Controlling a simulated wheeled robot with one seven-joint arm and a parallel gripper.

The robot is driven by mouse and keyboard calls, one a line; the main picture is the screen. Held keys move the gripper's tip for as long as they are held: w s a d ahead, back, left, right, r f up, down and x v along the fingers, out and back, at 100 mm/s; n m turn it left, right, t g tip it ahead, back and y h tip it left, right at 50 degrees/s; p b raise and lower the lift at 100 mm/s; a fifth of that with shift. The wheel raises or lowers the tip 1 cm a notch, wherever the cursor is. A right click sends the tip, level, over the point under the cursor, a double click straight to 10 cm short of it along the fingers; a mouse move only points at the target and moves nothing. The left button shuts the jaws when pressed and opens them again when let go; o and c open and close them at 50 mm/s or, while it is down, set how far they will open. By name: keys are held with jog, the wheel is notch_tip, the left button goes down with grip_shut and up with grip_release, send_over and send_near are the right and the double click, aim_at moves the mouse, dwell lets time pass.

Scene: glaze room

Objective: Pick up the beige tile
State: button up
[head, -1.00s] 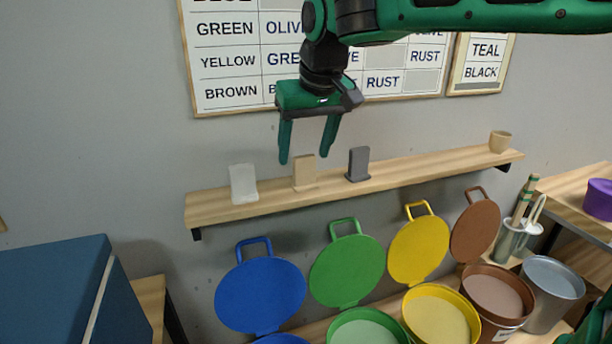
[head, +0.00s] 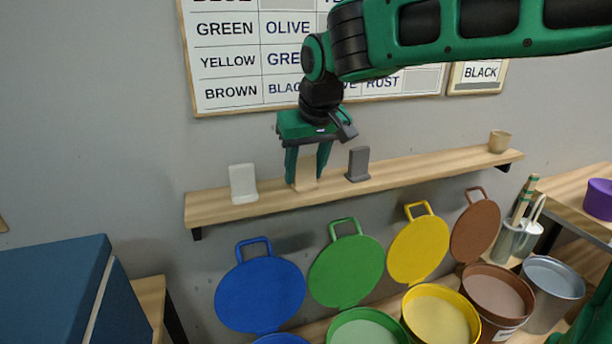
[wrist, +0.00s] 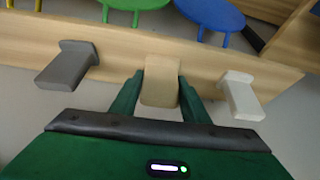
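The beige tile (head: 306,173) stands upright on the wooden wall shelf, between a white tile (head: 243,183) and a dark grey tile (head: 358,164). My green gripper (head: 306,180) is lowered over the beige tile, its two fingers open on either side of it. In the wrist view the beige tile (wrist: 161,82) lies between the fingertips (wrist: 161,84), and a small gap seems to show on each side. The grey tile (wrist: 68,65) and the white tile (wrist: 241,96) flank it, apart from the fingers.
Below are open buckets with blue (head: 260,292), green (head: 346,265), yellow (head: 419,250) and brown (head: 475,226) lids. A word chart (head: 230,62) hangs on the wall behind my arm.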

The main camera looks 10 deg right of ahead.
jog(key=shift+r, duration=0.1)
jog(key=shift+r, duration=0.55)
notch_tip(320, 180, up, 3)
jog(key=shift+w+f, duration=0.1)
jog(key=shift+f, duration=0.05)
jog(key=s+a+r, duration=0.5)
jog(key=a+r, duration=0.2)
jog(key=a, duration=0.3)
jog(key=shift+a, duration=0.35)
dwell(0.5)
